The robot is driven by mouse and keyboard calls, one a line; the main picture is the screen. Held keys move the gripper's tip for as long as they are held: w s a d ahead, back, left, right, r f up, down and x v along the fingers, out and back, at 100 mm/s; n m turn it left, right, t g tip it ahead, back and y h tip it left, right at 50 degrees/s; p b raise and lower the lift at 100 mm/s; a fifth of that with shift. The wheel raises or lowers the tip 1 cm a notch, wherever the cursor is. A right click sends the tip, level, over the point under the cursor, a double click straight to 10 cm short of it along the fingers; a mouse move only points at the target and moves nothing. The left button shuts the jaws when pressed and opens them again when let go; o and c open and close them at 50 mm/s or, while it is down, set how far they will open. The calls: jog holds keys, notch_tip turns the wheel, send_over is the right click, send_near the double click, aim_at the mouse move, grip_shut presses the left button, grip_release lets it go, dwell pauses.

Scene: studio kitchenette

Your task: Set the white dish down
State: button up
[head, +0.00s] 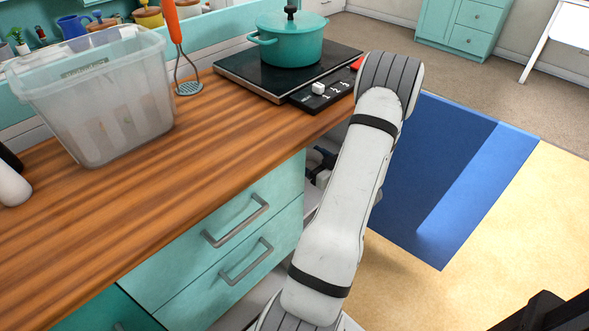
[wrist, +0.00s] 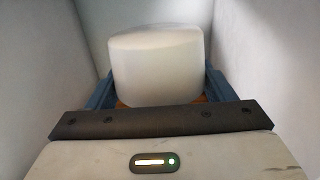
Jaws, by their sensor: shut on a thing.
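The white dish (wrist: 155,62) is a plain, rounded white piece in the middle of the wrist view. My gripper (wrist: 160,88) has its blue fingers on either side of the dish and is shut on it. Pale walls surround the dish on the left, right and back. I cannot tell whether its underside touches a surface. In the head view my arm hangs down beside the counter, and both my gripper and the dish are out of sight there.
The wooden counter (head: 110,210) carries a translucent bin (head: 95,105), a masher (head: 178,45) and a teal pot (head: 290,40) on a black cooktop (head: 240,75). Teal drawers (head: 215,265) are below. A blue mat (head: 440,170) lies on the floor to the right.

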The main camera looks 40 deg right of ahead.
jog(key=shift+a+r, duration=0.1)
jog(key=shift+s+f+b, duration=0.1)
jog(key=shift+f+b, duration=0.25)
notch_tip(320, 180, down, 9)
jog(key=b, duration=0.3)
jog(key=shift+r, duration=0.15)
jog(key=o, duration=1.1)
jog(key=shift+o, duration=0.2)
